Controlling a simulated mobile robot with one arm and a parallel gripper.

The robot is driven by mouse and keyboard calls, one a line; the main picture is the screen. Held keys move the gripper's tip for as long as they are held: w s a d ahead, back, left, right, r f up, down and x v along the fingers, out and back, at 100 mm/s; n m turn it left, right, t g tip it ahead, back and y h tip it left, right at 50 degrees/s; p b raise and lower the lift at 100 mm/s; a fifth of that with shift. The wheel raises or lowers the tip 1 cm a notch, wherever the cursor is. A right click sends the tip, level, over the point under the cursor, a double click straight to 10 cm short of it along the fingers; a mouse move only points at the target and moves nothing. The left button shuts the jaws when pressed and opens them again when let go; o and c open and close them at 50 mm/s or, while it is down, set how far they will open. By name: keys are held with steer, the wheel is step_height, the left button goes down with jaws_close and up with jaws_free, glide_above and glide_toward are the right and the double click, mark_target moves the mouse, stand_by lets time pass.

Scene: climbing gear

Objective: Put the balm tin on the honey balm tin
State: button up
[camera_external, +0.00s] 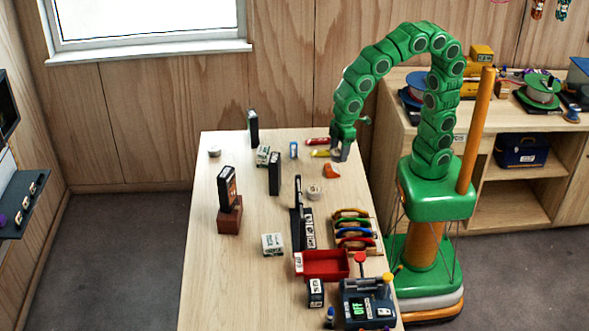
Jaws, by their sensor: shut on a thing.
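My gripper (341,153) is at the end of the green arm, low over the far right part of the table. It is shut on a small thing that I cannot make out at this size. A small round pale tin (314,191) lies flat on the table, below and left of my gripper in the picture. Another small round whitish tin (214,151) lies near the table's far left edge. Their labels are too small to read, so I cannot tell which is the honey balm tin or the balm tin.
An orange object (331,171) lies just under my gripper, near yellow and red pieces. Upright dark boxes (274,174) stand at the middle left. A red tray (321,264), a rack of colored carabiners (353,230) and a device (367,303) fill the front right.

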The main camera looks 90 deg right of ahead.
steer(key=w+a+f, duration=0.1)
steer(key=w+f, duration=0.1)
steer(key=w, duration=0.2)
glide_toward(313, 188)
steer(key=shift+s+f, duration=0.25)
steer(key=shift+f, duration=0.3)
steer(key=shift+w+a+f, duration=0.2)
steer(key=shift+w+f, duration=0.4)
steer(key=shift+f, duration=1.7)
steer(key=shift+f, duration=0.1)
steer(key=o, duration=1.1)
steer(key=shift+c, duration=0.2)
